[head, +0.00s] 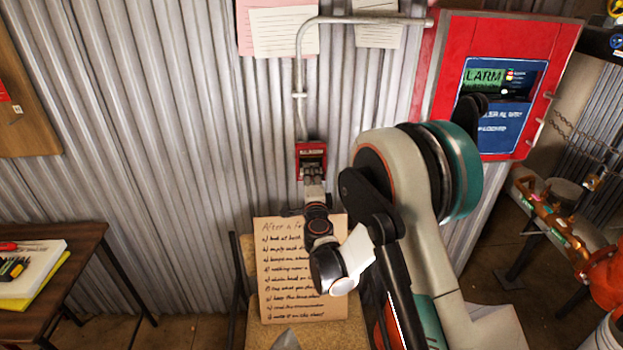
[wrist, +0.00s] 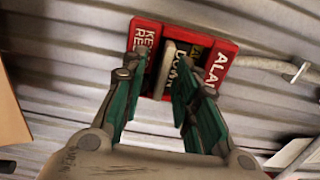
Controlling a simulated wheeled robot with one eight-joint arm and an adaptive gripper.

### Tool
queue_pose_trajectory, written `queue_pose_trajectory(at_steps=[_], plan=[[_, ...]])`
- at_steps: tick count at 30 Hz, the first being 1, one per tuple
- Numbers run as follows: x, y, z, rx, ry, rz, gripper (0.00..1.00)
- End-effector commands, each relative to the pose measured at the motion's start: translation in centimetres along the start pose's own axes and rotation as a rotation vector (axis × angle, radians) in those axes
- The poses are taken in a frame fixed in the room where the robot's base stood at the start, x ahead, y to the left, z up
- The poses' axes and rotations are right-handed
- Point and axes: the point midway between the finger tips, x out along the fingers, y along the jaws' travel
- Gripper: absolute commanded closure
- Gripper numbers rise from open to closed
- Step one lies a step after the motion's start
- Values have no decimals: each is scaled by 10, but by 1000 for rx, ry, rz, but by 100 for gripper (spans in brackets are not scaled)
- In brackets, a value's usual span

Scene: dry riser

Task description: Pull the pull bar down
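The red alarm box (head: 311,158) is mounted on the corrugated wall, below a grey pipe. In the wrist view the box (wrist: 222,47) appears tilted, with white lettering. Its pale pull bar (wrist: 165,66) sits in the middle of the box, with "DOWN" lettering beside it. My gripper (head: 313,180) is directly in front of the box in the head view. In the wrist view my gripper's teal fingers (wrist: 161,78) are apart, with the bar in the gap between their tips. I cannot tell whether either finger touches the bar. My gripper hides the box's lower part in the head view.
A handwritten board (head: 300,285) stands on a chair below my gripper. A larger red cabinet (head: 500,40) hangs to the right, behind my arm. A wooden table (head: 85,245) stands at the left. Red and orange pipework (head: 560,235) is at the far right.

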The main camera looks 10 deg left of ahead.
Motion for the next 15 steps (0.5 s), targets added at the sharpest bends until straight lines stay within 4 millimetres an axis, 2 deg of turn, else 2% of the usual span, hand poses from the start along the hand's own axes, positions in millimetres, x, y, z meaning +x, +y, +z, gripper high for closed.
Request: queue_pose_trajectory(at_steps=[8, 15], plan=[[-3, 0, 0, 0, 0, 0, 72], [-36, 0, 0, 0, -1, 0, 72]])
